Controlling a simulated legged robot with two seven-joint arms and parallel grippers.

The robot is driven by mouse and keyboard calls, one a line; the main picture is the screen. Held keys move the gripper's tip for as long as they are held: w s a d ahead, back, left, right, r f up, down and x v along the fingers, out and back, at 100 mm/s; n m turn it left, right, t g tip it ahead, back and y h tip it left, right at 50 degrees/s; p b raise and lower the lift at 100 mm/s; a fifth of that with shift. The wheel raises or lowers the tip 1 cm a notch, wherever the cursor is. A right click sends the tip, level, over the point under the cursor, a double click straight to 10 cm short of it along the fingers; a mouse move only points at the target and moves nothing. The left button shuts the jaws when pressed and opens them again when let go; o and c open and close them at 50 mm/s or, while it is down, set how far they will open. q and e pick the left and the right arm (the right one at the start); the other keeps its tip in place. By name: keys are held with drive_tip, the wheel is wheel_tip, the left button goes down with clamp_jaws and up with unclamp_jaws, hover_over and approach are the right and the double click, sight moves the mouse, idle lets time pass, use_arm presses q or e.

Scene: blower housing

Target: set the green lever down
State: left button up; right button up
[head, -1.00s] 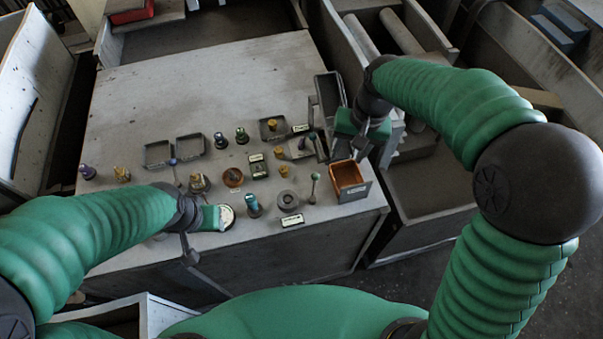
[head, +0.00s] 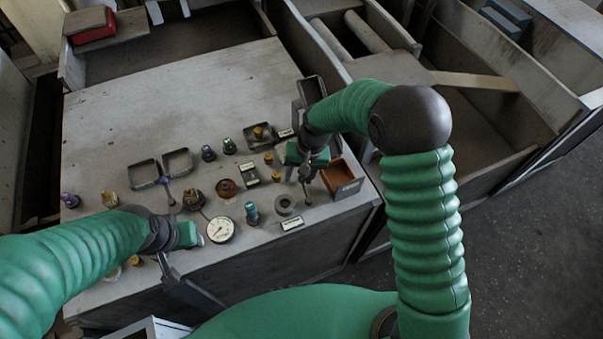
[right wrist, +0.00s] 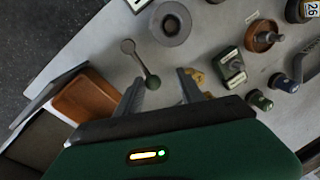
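The lever (head: 307,195), a thin stem with a round knob, is near the front right of the grey bench top. In the right wrist view the lever (right wrist: 139,62) looks dull grey-green, with its far end between my finger tips. My right gripper (head: 304,174) is above it; in the right wrist view the right gripper (right wrist: 160,80) has its fingers apart, with a gap beside the lever. I cannot tell whether a finger touches it. My left gripper (head: 188,236) is low at the bench's front edge, beside a round white gauge (head: 220,230); its fingers are mostly hidden.
An orange-lined box (head: 343,178) stands right of the lever at the bench edge. Several other knobs and two dark trays (head: 178,162) lie farther left. The back bench top is clear.

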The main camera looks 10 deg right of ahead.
drive_tip(key=shift+f, duration=0.25)
drive_tip(key=d, duration=0.5)
drive_tip(key=shift+d+f, duration=0.2)
drive_tip(key=shift+f, duration=0.1)
drive_tip(key=c, duration=0.3)
drive_tip(key=shift+c, duration=1.4)
drive_tip(key=a, duration=0.3)
drive_tip(key=shift+a+r, duration=0.1)
drive_tip(key=shift+a, duration=0.15)
clamp_jaws()
drive_tip(key=shift+d, duration=0.6)
drive_tip(key=shift+s+d, duration=0.1)
drive_tip(key=shift+d, duration=0.35)
drive_tip(key=shift+a, duration=0.5)
use_arm(q)
drive_tip(key=shift+d+r, duration=0.2)
drive_tip(key=shift+d, duration=1.2)
use_arm(e)
drive_tip(key=shift+d, duration=0.15)
